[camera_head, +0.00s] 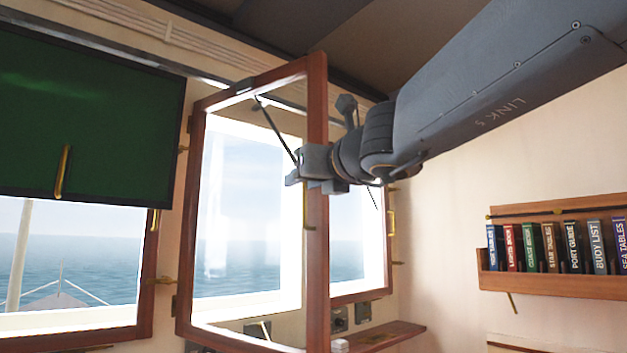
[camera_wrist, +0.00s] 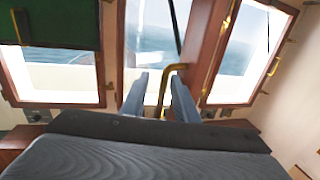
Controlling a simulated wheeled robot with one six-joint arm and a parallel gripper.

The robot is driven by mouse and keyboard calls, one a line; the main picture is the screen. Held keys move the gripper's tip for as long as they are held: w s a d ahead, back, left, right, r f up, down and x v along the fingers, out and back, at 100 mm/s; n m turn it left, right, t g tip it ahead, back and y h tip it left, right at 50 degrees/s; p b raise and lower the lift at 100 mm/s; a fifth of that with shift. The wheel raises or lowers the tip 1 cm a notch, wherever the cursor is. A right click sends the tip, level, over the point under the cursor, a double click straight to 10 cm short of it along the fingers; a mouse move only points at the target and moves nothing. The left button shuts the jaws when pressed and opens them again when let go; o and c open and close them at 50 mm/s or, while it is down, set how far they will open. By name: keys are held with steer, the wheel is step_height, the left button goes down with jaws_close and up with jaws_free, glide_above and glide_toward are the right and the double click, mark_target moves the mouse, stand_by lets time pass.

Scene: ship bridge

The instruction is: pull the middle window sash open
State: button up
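The middle window sash (camera_head: 317,120) has a red-brown wooden frame and stands swung inward from the wall, its free edge toward me. A brass handle (camera_head: 305,212) is on its free stile, partly hidden by my gripper in the head view. My gripper (camera_head: 303,167) is at that stile, at about mid-height. In the wrist view, the two fingers of my gripper (camera_wrist: 161,98) are apart, with the brass handle (camera_wrist: 162,88) between them. Gaps seem to show beside the bar; contact cannot be made out.
A dark green panel (camera_head: 90,110) covers the upper left window. Another window (camera_head: 355,240) is behind the sash at right. A wooden shelf of books (camera_head: 560,285) hangs on the right wall. A low wooden ledge (camera_head: 375,337) runs below the windows.

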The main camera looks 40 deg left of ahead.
steer(key=shift+d+r, duration=0.1)
steer(key=v, duration=0.7)
steer(key=shift+s+d, duration=0.2)
steer(key=shift+d, duration=0.15)
stand_by(0.4)
